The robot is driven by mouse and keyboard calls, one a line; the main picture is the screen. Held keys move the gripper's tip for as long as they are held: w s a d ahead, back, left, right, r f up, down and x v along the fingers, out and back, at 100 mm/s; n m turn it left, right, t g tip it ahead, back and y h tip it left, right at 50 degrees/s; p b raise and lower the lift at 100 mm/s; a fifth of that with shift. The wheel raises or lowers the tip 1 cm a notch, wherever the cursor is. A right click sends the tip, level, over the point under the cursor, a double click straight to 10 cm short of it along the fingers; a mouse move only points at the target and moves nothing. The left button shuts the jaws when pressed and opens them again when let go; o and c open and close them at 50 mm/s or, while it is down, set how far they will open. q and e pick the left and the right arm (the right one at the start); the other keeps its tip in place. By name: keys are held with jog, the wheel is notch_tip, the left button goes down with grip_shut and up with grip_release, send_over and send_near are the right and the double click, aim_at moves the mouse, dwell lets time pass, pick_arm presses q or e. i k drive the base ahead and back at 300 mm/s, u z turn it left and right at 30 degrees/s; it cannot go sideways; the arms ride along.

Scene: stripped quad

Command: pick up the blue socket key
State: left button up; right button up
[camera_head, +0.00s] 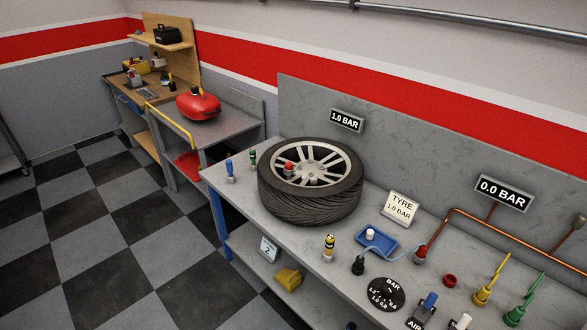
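A small upright piece with a blue top and a pale metal lower end (230,170) stands at the left end of the grey workbench (235,200), left of the tyre (311,190). It looks like the blue socket key. A similar green-topped piece (252,158) stands just behind it to the right. A red-topped piece (289,169) is at the wheel inside the tyre. Neither of my grippers shows in the head view.
Right of the tyre are a yellow-banded cylinder (329,247), a blue tray (377,239), a "TYRE 1.0 BAR" card (400,208), a black dial (386,294) and yellow (483,294) and green (516,313) spouted pieces. A red can (198,104) stands farther left. The checkered floor is open.

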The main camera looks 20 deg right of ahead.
aim_at(231, 179)
jog(key=u, duration=0.55)
jog(key=k, duration=1.3)
jog(key=u, duration=0.65)
jog(key=i, duration=3.2)
jog(key=z, duration=1.4)
jog(key=i, duration=0.85)
jog(key=z, duration=1.05)
